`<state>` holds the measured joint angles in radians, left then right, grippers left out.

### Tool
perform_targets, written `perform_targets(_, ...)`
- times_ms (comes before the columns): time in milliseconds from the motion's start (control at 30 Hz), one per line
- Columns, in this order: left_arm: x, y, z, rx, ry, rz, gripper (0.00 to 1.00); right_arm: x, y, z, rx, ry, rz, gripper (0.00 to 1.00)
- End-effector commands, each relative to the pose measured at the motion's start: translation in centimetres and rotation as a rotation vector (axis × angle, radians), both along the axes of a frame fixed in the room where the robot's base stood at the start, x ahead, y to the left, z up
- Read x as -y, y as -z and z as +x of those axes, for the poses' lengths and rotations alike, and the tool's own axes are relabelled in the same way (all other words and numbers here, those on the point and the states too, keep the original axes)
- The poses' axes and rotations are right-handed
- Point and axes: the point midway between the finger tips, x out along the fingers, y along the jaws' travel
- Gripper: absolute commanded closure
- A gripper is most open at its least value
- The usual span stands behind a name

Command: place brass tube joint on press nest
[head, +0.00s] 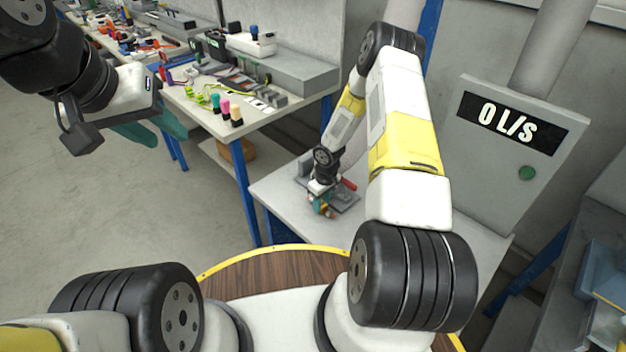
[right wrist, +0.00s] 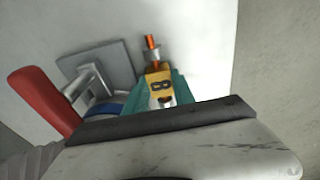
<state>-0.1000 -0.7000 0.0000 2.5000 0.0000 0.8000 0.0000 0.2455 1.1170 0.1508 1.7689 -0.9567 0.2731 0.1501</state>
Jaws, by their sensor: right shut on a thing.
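My right gripper (head: 323,203) is low over the small grey table in the head view. In the right wrist view its teal fingers (right wrist: 160,88) are shut on the brass tube joint (right wrist: 153,56), a yellow-and-copper piece whose copper end sticks out beyond the fingertips. The press (head: 344,197) has a grey base and a red handle (head: 349,184); in the right wrist view the red handle (right wrist: 40,100) is at the left, beside the fingers. The nest is not clearly visible, and I cannot tell whether the joint touches it. My left gripper (head: 152,131) is open and empty, above the floor.
A long workbench (head: 215,88) at the upper left carries tools, cables and colored bottles. A grey panel (head: 505,145) reading "0 L/s" with a green button stands right of my right arm. The small table (head: 290,215) has bare room around the press.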

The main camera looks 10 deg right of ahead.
Motion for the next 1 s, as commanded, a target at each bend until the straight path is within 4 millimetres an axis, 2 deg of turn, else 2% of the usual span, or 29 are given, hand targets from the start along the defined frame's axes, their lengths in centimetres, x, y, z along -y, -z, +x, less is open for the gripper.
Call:
perform_targets(267,0.0,0.0,0.0,0.0,0.0,0.0,0.64,0.0,0.2,0.0,0.001,0.0,-0.001,1.0)
perform_targets(300,0.0,0.0,0.0,0.0,0.0,0.0,0.64,0.0,0.1,0.0,0.001,0.0,-0.001,0.62)
perform_targets(700,0.0,0.0,0.0,0.0,0.0,0.0,0.64,0.1,-0.4,0.0,0.001,0.001,0.0,0.61)
perform_targets(867,0.0,0.0,0.0,0.0,0.0,0.0,0.64,0.3,-2.9,-0.1,0.003,0.003,-0.001,0.61)
perform_targets(1000,0.0,0.0,0.0,0.0,0.0,0.0,0.64,0.4,-6.0,-0.4,0.003,0.001,-0.001,0.61)
